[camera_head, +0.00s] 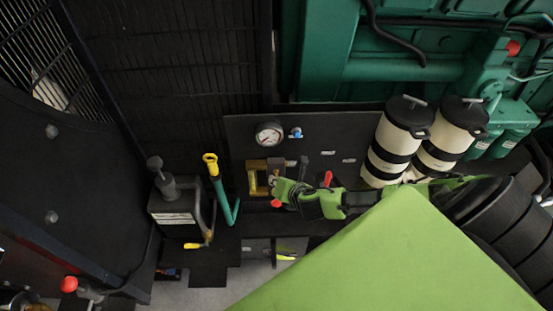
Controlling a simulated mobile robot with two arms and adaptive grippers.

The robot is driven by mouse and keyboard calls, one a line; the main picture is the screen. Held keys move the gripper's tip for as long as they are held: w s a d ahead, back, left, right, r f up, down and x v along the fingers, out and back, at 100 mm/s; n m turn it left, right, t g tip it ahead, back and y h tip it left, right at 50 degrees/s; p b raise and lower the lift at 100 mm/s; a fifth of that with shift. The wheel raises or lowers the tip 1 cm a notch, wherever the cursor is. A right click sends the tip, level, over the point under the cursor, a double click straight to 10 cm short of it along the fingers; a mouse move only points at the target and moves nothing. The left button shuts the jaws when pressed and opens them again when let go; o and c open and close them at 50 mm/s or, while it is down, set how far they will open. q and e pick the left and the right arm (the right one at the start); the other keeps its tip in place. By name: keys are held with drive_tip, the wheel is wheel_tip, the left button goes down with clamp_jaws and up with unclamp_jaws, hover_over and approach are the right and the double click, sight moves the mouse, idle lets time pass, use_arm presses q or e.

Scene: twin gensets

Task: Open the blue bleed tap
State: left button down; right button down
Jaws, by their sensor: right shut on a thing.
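The blue bleed tap (296,132) is small and sits on the dark panel (345,130), just right of a round white gauge (269,134). My right gripper (280,188) comes in from the right on a bright green arm. It is below the blue tap and apart from it. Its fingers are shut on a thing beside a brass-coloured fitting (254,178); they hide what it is. A red knob (276,203) shows just under the fingertips. My left gripper is not in view.
A red lever (328,179) stands close above my right gripper. Two cream and black canisters (392,145) stand to the right. A teal pipe with a yellow top (211,160) and a dark pump box (173,215) are at the left. Green machinery (335,60) fills the upper right.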

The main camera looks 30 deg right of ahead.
drive_tip(key=n+g+h, duration=0.2)
drive_tip(key=h, duration=0.1)
drive_tip(key=shift+a+g+h, duration=0.1)
drive_tip(key=shift+g+h, duration=0.2)
drive_tip(key=n+g+h, duration=0.1)
drive_tip(key=n+h, duration=0.1)
drive_tip(key=h, duration=0.1)
drive_tip(key=shift+g, duration=0.4)
drive_tip(key=shift+n+h, duration=0.3)
drive_tip(key=c, duration=2.1)
unclamp_jaws()
drive_tip(key=shift+f, duration=0.1)
drive_tip(key=shift+c, duration=0.2)
drive_tip(key=shift+r, duration=0.2)
drive_tip(key=v, duration=1.1)
drive_tip(key=shift+s+a, duration=0.15)
drive_tip(key=shift+a, duration=0.05)
